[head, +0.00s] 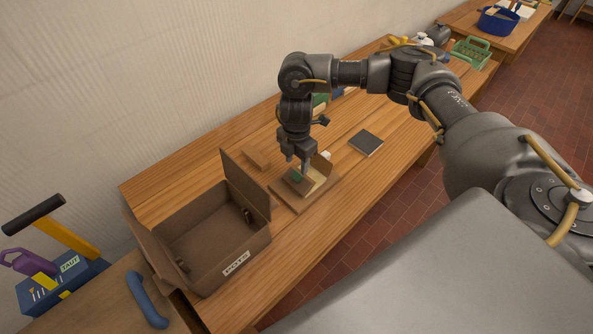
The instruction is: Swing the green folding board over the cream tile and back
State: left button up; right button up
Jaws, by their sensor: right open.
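A wooden base board (291,203) lies on the bench near its front edge. On it is a small green piece (296,175), which looks like part of the green folding board and is partly hidden by my right gripper. A pale cream surface (312,186) shows just to its right, with a tan panel standing tilted behind it. I cannot tell clearly how the board is hinged. My right gripper (299,164) points down with its fingers open, right over the green piece. Whether it touches the piece cannot be told. My left gripper is not in view.
An open cardboard box (238,262) labelled POTS stands to the left, its raised flap near the base board. A wooden block (257,158) lies behind and a dark square pad (365,143) to the right. A green basket (471,53) stands at the far end.

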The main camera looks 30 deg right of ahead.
aim_at(297, 173)
notch_tip(297, 173, down, 5)
dwell(0.3)
jog(key=c, duration=1)
jog(key=d+y+b, duration=0.1)
jog(key=f+y+b, duration=0.1)
jog(key=y+b, duration=0.1)
jog(key=d+g+y+b, duration=0.1)
jog(key=shift+w+d+f+b, duration=0.25)
jog(key=shift+d+f+b, duration=0.05)
jog(key=shift+f+b, duration=0.1)
jog(key=shift+y, duration=0.4)
jog(key=shift+r, duration=0.2)
